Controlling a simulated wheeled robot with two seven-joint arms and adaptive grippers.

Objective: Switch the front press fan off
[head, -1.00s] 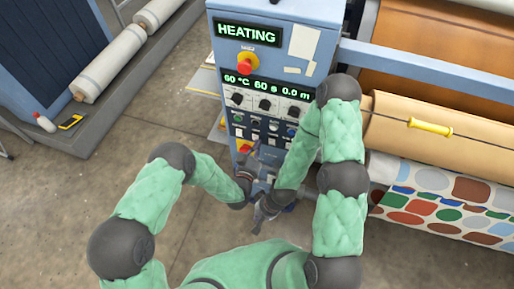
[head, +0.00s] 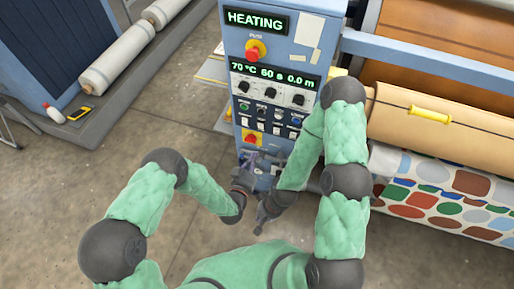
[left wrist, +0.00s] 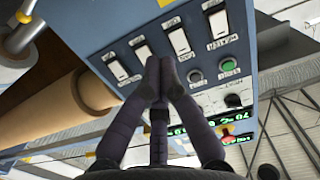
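The blue control cabinet (head: 283,65) stands in front of me. Its display (head: 272,77) reads 70 °C, 60 s, 0.0 m. Small white rocker switches (head: 277,127) sit low on its panel. In the left wrist view the panel is turned over, with several white rockers (left wrist: 180,40) in a row; their labels are too small to read, so I cannot tell which is the fan's. My left gripper (left wrist: 158,62) is shut and empty, its tips in front of the rocker row; contact is unclear. My right gripper (head: 260,228) hangs lower, its fingers unclear.
A red stop button (head: 256,50) is high on the cabinet, below a HEATING sign (head: 256,21). A green button (left wrist: 228,64) is beside the rockers. The brown roll (head: 440,125) and patterned fabric (head: 440,200) are to the right.

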